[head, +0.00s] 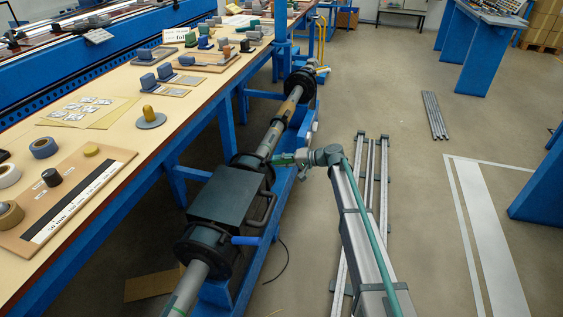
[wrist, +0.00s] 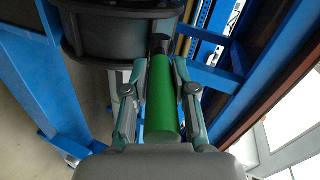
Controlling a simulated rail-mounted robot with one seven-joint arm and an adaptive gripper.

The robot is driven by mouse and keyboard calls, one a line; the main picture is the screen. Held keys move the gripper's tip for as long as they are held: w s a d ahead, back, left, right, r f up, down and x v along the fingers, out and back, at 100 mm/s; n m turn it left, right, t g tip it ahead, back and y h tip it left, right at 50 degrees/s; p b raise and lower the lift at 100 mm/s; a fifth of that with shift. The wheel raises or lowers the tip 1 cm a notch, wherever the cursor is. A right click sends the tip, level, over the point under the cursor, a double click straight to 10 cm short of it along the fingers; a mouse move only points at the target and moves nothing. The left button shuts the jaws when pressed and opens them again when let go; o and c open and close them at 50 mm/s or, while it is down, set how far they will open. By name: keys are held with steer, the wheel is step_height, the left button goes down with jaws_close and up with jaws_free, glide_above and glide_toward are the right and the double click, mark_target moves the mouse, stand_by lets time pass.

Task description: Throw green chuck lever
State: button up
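The green chuck lever (wrist: 163,100) runs between the two fingers of my gripper (wrist: 162,75) in the wrist view. The fingers lie close along both sides of it and appear shut on it. Its far end leads up to the round black chuck (wrist: 112,35). In the head view, my gripper (head: 287,158) reaches from the right to the green lever (head: 256,157), beside the black middle chuck (head: 245,164). Part of the lever is hidden by the gripper there.
A dark box housing (head: 228,195) sits nearer than this chuck. A near chuck (head: 205,245) carries a blue lever (head: 246,240). The long workbench (head: 130,80) with tools stands left. Floor rails (head: 372,165) lie beside my arm; open floor is to the right.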

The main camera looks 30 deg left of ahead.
steer(key=o, duration=0.4)
steer(key=v, duration=1.2)
